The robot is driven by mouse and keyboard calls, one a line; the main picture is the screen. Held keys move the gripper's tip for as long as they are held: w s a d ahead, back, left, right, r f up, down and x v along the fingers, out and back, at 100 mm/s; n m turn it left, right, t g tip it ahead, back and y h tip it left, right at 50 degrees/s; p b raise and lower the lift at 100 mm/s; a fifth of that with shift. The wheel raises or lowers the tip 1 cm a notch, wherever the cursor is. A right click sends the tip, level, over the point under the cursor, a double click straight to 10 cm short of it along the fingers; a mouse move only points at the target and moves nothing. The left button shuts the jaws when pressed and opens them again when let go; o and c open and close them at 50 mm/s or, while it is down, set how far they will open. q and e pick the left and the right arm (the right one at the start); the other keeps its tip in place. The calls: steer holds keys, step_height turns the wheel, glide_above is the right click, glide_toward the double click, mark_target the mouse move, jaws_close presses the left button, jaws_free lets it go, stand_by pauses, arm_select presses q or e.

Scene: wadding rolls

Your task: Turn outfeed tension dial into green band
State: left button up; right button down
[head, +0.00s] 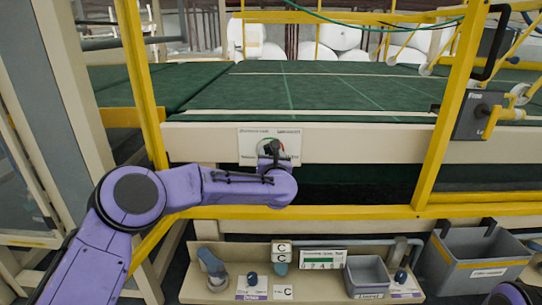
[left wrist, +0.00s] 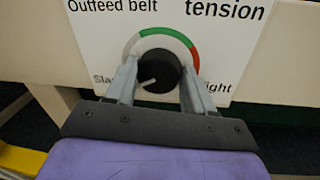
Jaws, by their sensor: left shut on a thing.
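The outfeed tension dial (left wrist: 158,70) is a round black knob on a white panel (left wrist: 90,30) lettered "Outfeed belt tension". Its white pointer mark points to the lower left, towards the partly hidden "Slack" lettering. Around the knob runs an arc with a green band (left wrist: 165,33) at the top and a red part (left wrist: 195,58) at the right. My left gripper (left wrist: 160,82) is shut on the dial, one finger on each side. In the head view my left gripper (head: 272,150) reaches the panel (head: 250,148) and hides much of the dial. My right gripper is not in view.
Yellow rails (head: 340,212) frame the machine below and beside the panel. The green belt (head: 310,90) lies above it. A low shelf (head: 225,292) holds small labelled items and a grey bin (head: 367,277). A larger grey bin (head: 475,262) hangs at right.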

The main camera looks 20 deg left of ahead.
arm_select(q)
steer(key=m, duration=0.3)
steer(key=shift+f, duration=0.1)
steer(key=m+t, duration=0.1)
steer(key=m, duration=0.3)
steer(key=shift+d, duration=0.1)
steer(key=m, duration=0.4)
steer(key=shift+f+h, duration=0.1)
steer(key=shift+h, duration=0.2)
steer(key=m+p, duration=0.1)
steer(key=m, duration=0.3)
steer(key=shift+t, duration=0.3)
steer(key=m+h+p, duration=0.1)
steer(key=m+p, duration=0.1)
steer(key=m, duration=0.4)
steer(key=shift+f, duration=0.15)
steer(key=m, duration=0.2)
steer(key=m+h+p, duration=0.1)
steer(key=m, duration=0.1)
steer(key=m+p, duration=0.1)
steer(key=m, duration=0.1)
steer(key=shift+s+a+f+m, duration=0.1)
steer(key=shift+a+m, duration=0.15)
steer(key=shift+m, duration=0.05)
